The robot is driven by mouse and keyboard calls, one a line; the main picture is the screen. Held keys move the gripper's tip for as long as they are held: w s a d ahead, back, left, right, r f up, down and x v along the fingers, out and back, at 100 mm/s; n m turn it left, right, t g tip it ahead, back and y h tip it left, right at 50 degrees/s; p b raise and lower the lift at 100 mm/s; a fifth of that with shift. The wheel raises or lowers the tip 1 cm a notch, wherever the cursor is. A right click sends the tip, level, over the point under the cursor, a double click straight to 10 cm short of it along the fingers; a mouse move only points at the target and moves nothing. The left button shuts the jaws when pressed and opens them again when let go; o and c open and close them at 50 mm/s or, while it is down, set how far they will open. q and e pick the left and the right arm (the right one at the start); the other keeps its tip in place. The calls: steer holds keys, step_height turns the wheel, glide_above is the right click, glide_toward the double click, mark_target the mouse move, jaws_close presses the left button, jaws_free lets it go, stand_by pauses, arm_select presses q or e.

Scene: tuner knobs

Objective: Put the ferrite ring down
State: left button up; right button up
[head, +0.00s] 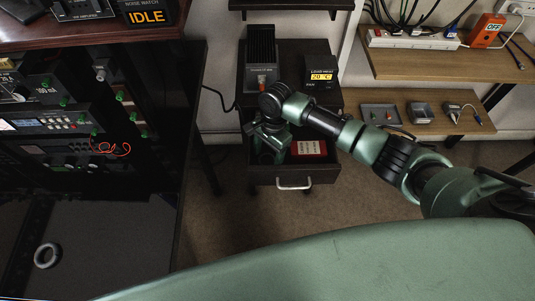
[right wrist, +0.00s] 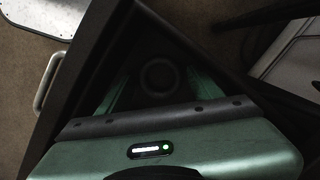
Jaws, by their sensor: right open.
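A dark ring (right wrist: 157,76), which looks like the ferrite ring, shows dimly in the right wrist view. It lies inside the open drawer (head: 292,181) of the small black cabinet. My right gripper (head: 270,154) reaches down into the drawer's left part. Its green fingers stand apart in the right wrist view, with the ring seen between and beyond them. Whether a finger touches the ring is too dark to tell. In the head view the gripper hides this spot. My left gripper is not in view.
A red item (head: 309,148) lies in the drawer right of my gripper. A black finned block (head: 261,58) and a small display (head: 321,74) stand on the cabinet. A grey ring (head: 47,256) lies at lower left. A shelf (head: 440,121) with small devices is at right.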

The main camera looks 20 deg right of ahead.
mark_target(271, 156)
step_height(271, 156, up, 12)
steer(key=d+p, duration=0.1)
steer(key=shift+w+d, duration=0.25)
steer(key=shift+w, duration=0.15)
